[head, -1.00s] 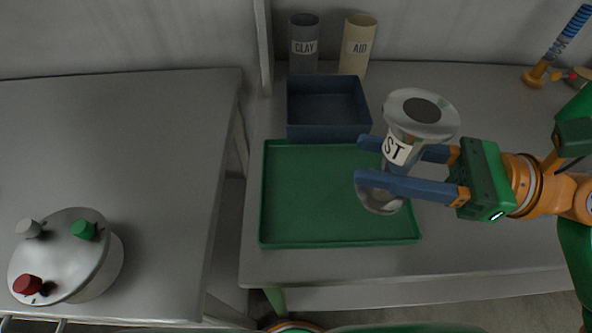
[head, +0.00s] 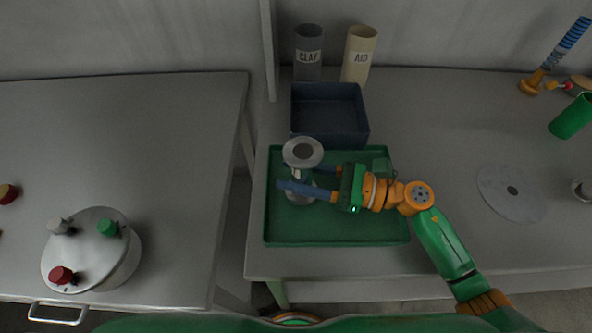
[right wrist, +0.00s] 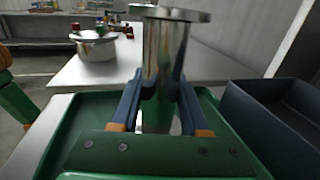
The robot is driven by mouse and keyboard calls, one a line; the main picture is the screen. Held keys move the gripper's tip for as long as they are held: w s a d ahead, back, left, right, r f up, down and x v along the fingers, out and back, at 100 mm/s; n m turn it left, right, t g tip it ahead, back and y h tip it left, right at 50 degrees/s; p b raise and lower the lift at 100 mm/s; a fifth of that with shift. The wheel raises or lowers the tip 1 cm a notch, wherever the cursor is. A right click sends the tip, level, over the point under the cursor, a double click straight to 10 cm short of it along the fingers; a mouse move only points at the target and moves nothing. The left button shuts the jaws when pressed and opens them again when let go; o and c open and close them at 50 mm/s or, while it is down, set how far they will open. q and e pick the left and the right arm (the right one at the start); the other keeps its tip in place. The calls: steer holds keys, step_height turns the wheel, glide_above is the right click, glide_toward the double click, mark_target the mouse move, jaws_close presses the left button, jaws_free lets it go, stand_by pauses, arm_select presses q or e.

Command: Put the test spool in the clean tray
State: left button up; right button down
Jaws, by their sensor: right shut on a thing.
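The test spool (head: 303,154) is a shiny metal spool with wide flanges and a dark round centre on top. It stands upright in the head view, over the left part of the green tray (head: 340,237). My right gripper (head: 299,190) is shut on its narrow middle, with a blue finger on each side. The right wrist view shows the spool (right wrist: 165,50) between the fingers, with the green tray (right wrist: 62,128) below and around it. I cannot tell whether its lower flange touches the tray floor. My left gripper is not in view.
A dark blue bin (head: 330,140) stands behind the green tray. Behind it are a grey CLAY canister (head: 308,70) and a cream AID canister (head: 357,68). A flat grey disc (head: 500,205) lies to the right. A lidded pot (head: 85,262) stands on the left bench, across a gap.

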steer(key=shift+f+b, duration=0.25)
steer(key=shift+b, duration=0.05)
steer(key=shift+c, duration=2)
jaws_free()
steer(key=shift+r, duration=0.25)
steer(key=b+v, duration=0.3)
steer(key=v, duration=0.4)
steer(key=shift+s+d, duration=0.1)
steer(key=shift+d, duration=0.2)
